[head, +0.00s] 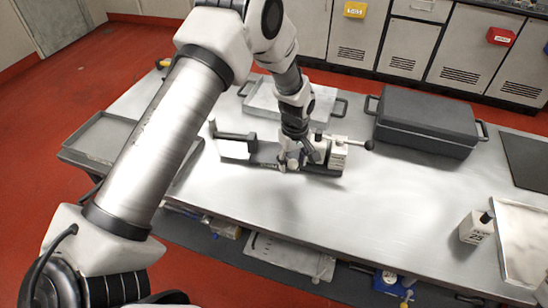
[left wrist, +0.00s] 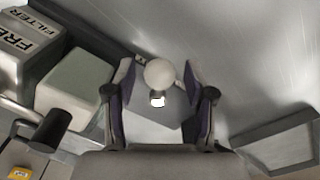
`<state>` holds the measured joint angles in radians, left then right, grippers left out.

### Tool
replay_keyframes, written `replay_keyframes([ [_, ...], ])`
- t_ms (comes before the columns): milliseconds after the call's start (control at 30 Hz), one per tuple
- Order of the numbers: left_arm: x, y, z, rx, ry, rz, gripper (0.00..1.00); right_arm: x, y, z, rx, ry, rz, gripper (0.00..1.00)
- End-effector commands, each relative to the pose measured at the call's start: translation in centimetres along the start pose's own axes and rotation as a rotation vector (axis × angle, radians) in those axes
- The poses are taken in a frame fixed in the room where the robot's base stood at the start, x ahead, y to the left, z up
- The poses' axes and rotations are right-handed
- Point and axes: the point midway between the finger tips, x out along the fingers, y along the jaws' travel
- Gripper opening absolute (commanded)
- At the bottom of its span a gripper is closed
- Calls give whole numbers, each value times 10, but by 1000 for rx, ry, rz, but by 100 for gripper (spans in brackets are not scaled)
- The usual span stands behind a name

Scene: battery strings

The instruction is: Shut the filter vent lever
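A dark-based fixture stands on the steel table, with a white labelled block (head: 338,155) at its right end and a dark handle sticking out to the right. In the left wrist view a box lettered FILTER (left wrist: 25,50) and a plain pale block (left wrist: 75,82) are at the left. A pale round knob (left wrist: 159,73) shows between the fingers of my left gripper (left wrist: 160,85). The fingers are apart, one on each side of the knob, with small gaps showing. In the head view my left gripper (head: 298,158) is low over the fixture and hides part of it. The right gripper is out of view.
A dark lidded case (head: 427,120) stands right of the fixture, and a metal tray (head: 262,95) lies behind it. A small white block (head: 476,227) and a pale tray (head: 525,245) are at the right. The table's front middle is clear.

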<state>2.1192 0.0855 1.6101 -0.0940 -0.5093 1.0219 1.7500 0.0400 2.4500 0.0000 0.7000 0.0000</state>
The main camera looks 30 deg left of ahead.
Motion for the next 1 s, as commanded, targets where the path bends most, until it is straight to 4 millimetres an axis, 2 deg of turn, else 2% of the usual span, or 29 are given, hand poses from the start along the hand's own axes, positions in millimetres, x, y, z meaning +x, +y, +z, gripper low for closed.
replay_keyframes([
  [133,-10,0,0,0,0,0,54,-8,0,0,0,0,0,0],
  [567,-71,0,0,0,0,0,54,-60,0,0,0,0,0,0],
  [1000,-70,0,0,0,-1,-1,54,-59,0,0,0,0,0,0],
])
